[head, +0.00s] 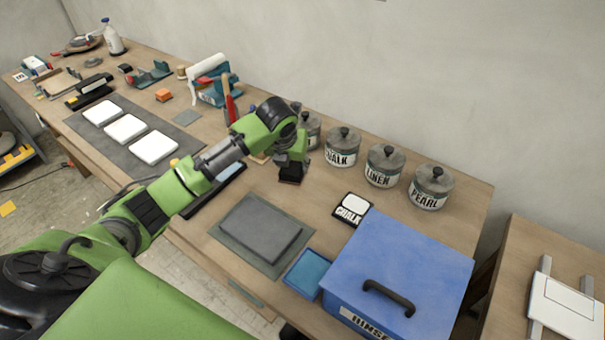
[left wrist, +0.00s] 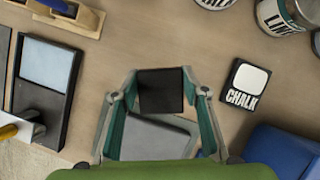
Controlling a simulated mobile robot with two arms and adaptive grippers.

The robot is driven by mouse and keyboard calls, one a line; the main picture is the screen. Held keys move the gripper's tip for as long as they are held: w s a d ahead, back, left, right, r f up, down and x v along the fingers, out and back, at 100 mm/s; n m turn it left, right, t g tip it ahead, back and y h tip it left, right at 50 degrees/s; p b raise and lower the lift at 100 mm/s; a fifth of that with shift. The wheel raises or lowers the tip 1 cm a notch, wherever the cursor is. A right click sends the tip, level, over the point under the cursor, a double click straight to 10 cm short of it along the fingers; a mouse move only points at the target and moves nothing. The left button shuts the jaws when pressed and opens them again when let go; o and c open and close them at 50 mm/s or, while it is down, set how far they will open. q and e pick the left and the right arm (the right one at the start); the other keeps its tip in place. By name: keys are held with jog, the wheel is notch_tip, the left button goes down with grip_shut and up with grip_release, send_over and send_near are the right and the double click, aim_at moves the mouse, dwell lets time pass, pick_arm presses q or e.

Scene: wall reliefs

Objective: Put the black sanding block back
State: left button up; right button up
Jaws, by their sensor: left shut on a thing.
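The black sanding block (head: 290,175) is between the fingers of my left gripper (head: 291,166), above the wooden table. In the left wrist view the block (left wrist: 161,90) shows as a dark square between the tips of the two green-grey fingers. Its underside is hidden, and I cannot tell how high it is above the table. A flat grey slab (head: 261,229) on a darker mat lies nearer the front edge; part of the slab (left wrist: 150,140) also shows below the block in the left wrist view. My right gripper is not in view.
Several lidded tins, including the pearl tin (head: 430,187), line the wall side. A chalk-labelled tile (head: 352,209) lies right of the gripper. A large blue box (head: 400,265) and a blue tray (head: 308,272) stand at the front right. A mat with white tiles (head: 125,128) lies left.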

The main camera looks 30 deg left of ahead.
pick_arm(q)
jog(key=w+f, duration=0.1)
jog(key=f, duration=0.1)
jog(key=w+f, duration=0.1)
jog(key=f, duration=0.1)
jog(key=shift+w+d+p, duration=0.35)
jog(key=shift+w+d, duration=0.05)
jog(key=shift+w+d+f, duration=0.15)
jog(key=shift+w+f, duration=0.4)
jog(key=shift+f, duration=0.1)
notch_tip(320, 180, down, 3)
jog(key=shift+r+p, duration=0.1)
jog(key=shift+p, duration=0.2)
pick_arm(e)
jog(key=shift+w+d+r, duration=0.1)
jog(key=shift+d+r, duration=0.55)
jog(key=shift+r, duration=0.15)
pick_arm(q)
jog(key=shift+f, duration=0.2)
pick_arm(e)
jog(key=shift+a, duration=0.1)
pick_arm(q)
jog(key=o, duration=1.2)
jog(key=shift+c, duration=0.2)
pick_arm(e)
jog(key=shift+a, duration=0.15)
